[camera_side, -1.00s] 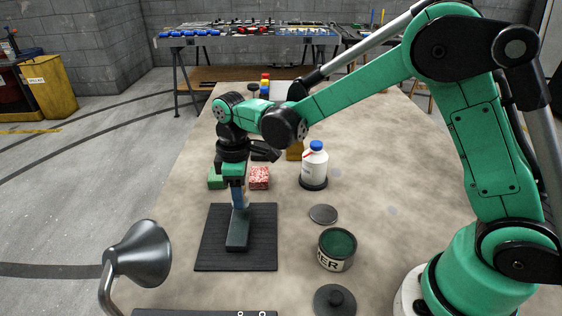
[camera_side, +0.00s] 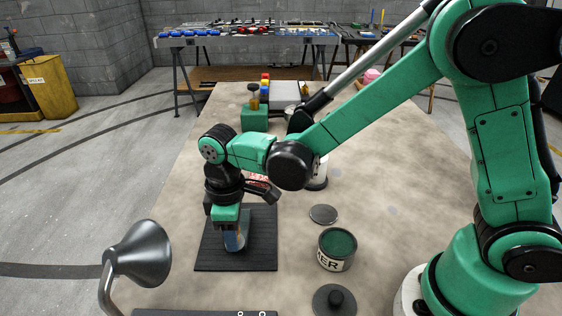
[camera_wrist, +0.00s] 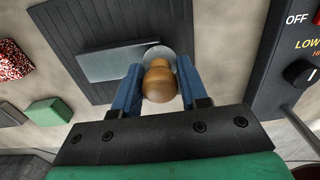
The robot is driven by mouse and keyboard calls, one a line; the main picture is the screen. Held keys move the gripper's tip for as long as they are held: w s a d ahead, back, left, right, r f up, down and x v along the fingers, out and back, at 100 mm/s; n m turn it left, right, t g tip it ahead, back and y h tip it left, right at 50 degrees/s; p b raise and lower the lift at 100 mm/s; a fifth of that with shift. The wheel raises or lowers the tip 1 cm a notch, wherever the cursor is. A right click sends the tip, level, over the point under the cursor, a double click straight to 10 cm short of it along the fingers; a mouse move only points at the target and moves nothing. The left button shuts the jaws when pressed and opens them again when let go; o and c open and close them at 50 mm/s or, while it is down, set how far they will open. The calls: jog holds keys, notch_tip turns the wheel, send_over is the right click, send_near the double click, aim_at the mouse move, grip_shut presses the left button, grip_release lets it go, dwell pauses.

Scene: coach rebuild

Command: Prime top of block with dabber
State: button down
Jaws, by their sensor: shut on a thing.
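My gripper (camera_side: 234,240) points down low over the black ribbed mat (camera_side: 262,225). In the wrist view its blue fingers (camera_wrist: 158,75) are shut on the dabber (camera_wrist: 160,86), which has a round wooden knob and a pale grey disc below it. The flat grey-green block (camera_wrist: 112,64) lies on the mat. The disc overlaps the block's right end in the wrist view; I cannot tell whether they touch. In the side view my gripper hides the dabber and most or all of the block. The open primer tin (camera_side: 337,250), dark green inside, stands right of the mat.
A flat grey disc (camera_side: 323,214) and a black knobbed lid (camera_side: 335,300) lie near the tin. A metal lamp-like shade (camera_side: 143,253) stands front left. A dial box (camera_wrist: 295,60) borders the wrist view's right. Red speckled (camera_wrist: 14,60) and green (camera_wrist: 48,112) blocks sit off the mat.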

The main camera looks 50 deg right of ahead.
jog(key=shift+w+d, duration=2.75)
jog(key=shift+d, duration=0.15)
jog(key=shift+w+d+r, duration=0.15)
notch_tip(320, 180, up, 8)
jog(key=shift+f, duration=0.25)
